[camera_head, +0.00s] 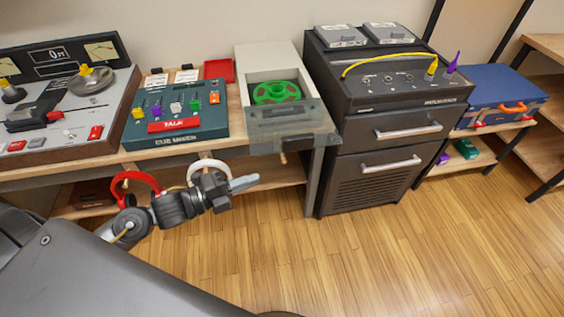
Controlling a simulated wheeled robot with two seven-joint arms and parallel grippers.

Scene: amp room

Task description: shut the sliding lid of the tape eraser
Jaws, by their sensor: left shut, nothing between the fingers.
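The tape eraser (270,58) is a pale box at the right end of the wooden bench. Its sliding lid (300,123), a translucent grey panel, is slid forward toward the bench front. Behind the lid, a green tape reel (276,92) lies exposed in the opening. A small brownish peg shows under the lid's front edge. My left gripper (246,183) is shut and empty, in front of the bench, below and left of the lid's front edge and apart from it in the picture. My right gripper is not in view.
A green mixer (175,118) with a red TALK button stands left of the eraser. A dark amp cabinet (380,140) stands close on the right. Red headphones (135,181) and white headphones (207,165) hang at the bench front, near my left arm. The wooden floor ahead is clear.

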